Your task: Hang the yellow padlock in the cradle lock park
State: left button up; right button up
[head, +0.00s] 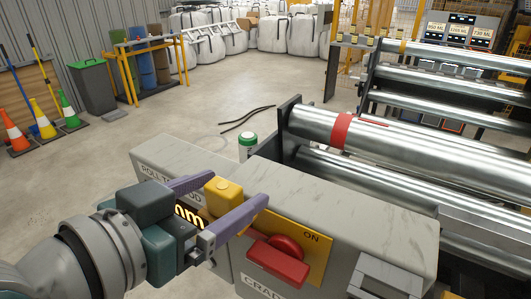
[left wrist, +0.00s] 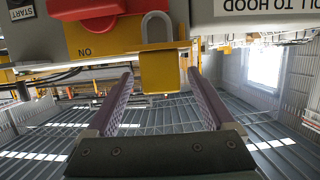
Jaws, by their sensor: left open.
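The yellow padlock (head: 222,190) is at the front edge of the grey cabinet in the head view. In the left wrist view its yellow body (left wrist: 160,72) and grey shackle (left wrist: 157,24) show against the cabinet face. My left gripper (head: 240,188) is open, with its two purple fingers on either side of the padlock and gaps on both sides in the left wrist view (left wrist: 158,82). Whether the padlock hangs on anything is unclear. The label beginning "CRAD" (head: 263,281) is cut off, and I cannot make out the cradle lock park. My right gripper is not in view.
A red switch handle (head: 280,262) sits on a yellow plate (head: 318,262) marked ON, close to my left fingers. A green-and-white beacon (head: 248,146) stands behind the cabinet top (head: 345,190). Steel rollers (head: 390,145) fill the right. Open floor (head: 130,125) lies at left.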

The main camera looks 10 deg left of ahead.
pick_arm(q)
jog(key=x, duration=0.3)
jog(key=shift+w+f, duration=0.15)
jog(key=shift+w, duration=0.15)
grip_shut()
dwell(0.4)
